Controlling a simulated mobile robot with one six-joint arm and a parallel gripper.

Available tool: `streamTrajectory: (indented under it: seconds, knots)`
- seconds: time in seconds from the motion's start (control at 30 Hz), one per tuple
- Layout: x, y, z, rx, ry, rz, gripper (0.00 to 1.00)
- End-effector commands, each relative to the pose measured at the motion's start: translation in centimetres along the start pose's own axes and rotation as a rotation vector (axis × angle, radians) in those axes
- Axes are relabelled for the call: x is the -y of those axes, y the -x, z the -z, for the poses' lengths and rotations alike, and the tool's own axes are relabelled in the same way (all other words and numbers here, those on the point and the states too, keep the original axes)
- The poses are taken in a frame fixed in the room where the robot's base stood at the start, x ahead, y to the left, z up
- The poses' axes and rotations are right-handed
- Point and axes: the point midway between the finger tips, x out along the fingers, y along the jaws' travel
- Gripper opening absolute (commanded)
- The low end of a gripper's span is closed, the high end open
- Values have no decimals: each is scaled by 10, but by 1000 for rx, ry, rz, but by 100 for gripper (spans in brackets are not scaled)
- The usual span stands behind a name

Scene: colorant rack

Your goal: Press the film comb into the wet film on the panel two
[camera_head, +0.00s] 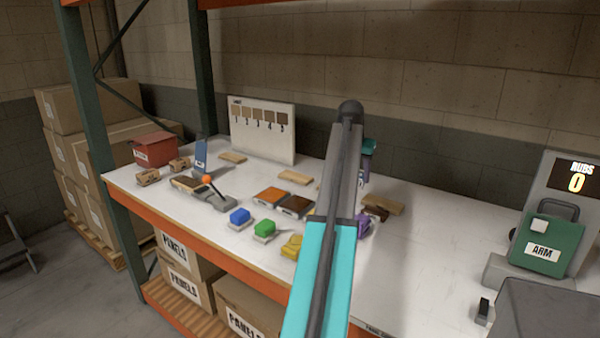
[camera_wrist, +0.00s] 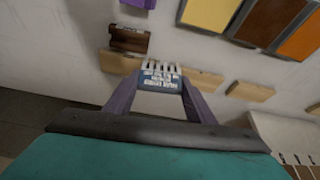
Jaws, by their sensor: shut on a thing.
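My gripper (camera_wrist: 160,85) is shut on the film comb (camera_wrist: 160,76), a blue-grey block with a white label and pale teeth, in the wrist view. The comb is held above the white table, its teeth pointing away from my wrist. In the head view my arm hides most of the gripper and comb. Wooden panels lie on the table: one at back left (camera_head: 233,157), one in the middle (camera_head: 295,177), and one right of my arm (camera_head: 382,204). No readable number shows on them, so I cannot tell which is panel two. I cannot make out a wet film.
Orange (camera_head: 272,196) and brown (camera_head: 296,206) trays lie left of my arm. A numbered board (camera_head: 262,130) stands behind. A machine with a green ARM plate (camera_head: 545,243) is at right. The table's right middle is clear.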

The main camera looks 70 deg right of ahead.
Motion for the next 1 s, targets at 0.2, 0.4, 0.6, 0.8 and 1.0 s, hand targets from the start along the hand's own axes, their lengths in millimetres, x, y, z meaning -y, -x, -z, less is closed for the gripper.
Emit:
streamTrajectory:
  seconds: [0.2,0.4,0.6,0.8,1.0]
  knots:
    - [82,9,-29,1,98,41,27]
    - [151,20,-64,2,186,78,27]
    - [216,33,-105,4,275,116,27]
    - [275,49,-153,5,365,154,27]
    - [327,66,-206,7,456,192,27]
